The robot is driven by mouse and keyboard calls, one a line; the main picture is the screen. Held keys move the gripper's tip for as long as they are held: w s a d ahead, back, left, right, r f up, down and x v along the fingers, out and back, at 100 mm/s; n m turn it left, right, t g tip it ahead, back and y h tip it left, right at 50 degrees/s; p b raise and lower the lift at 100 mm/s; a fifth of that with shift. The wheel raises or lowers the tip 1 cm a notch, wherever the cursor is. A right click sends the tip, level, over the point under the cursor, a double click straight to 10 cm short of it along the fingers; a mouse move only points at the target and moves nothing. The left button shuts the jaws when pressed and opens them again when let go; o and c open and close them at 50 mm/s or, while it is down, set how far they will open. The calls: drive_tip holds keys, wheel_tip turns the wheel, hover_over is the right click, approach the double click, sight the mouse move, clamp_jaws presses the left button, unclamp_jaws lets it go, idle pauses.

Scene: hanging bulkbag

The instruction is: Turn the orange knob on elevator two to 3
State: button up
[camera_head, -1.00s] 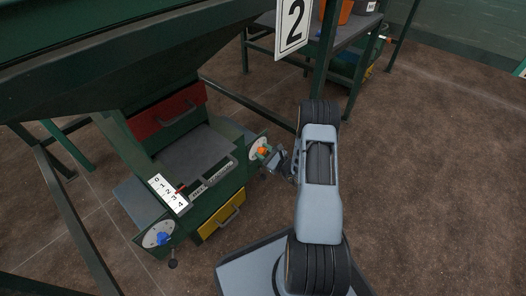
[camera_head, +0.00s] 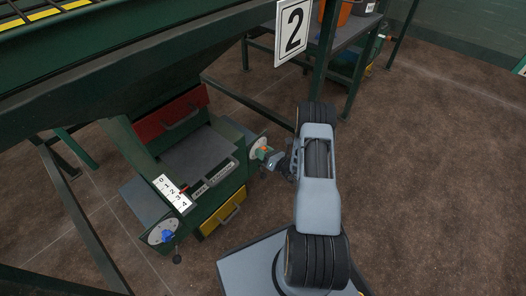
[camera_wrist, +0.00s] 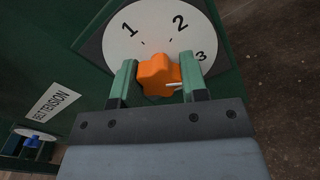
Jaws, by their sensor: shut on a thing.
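The orange knob (camera_wrist: 158,75) sits on a round white dial (camera_wrist: 150,32) marked 1, 2 and 3 in the wrist view. My gripper (camera_wrist: 158,78) is shut on the knob, with one green finger on each side of it. A small pale pointer on the knob points right, toward the area just below the 3. In the head view, my gripper (camera_head: 268,157) meets the orange knob (camera_head: 263,153) on the right side of the green machine. The sign with a 2 (camera_head: 292,31) hangs above. The gripper hides part of the dial.
A blue knob (camera_head: 167,236) on another dial and a 0 to 4 scale (camera_head: 172,193) are on the machine's near side. A yellow drawer (camera_head: 222,214) is below. A green frame post stands behind my arm. Open brown floor lies to the right.

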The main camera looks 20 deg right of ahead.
drive_tip(key=shift+a+m, duration=0.1)
drive_tip(key=shift+m, duration=0.3)
drive_tip(key=o, duration=0.9)
drive_tip(key=shift+s, duration=0.1)
drive_tip(key=p+v, duration=0.4)
drive_tip(key=v, duration=0.9)
drive_tip(key=shift+s+d, duration=0.2)
drive_tip(key=shift+s, duration=0.15)
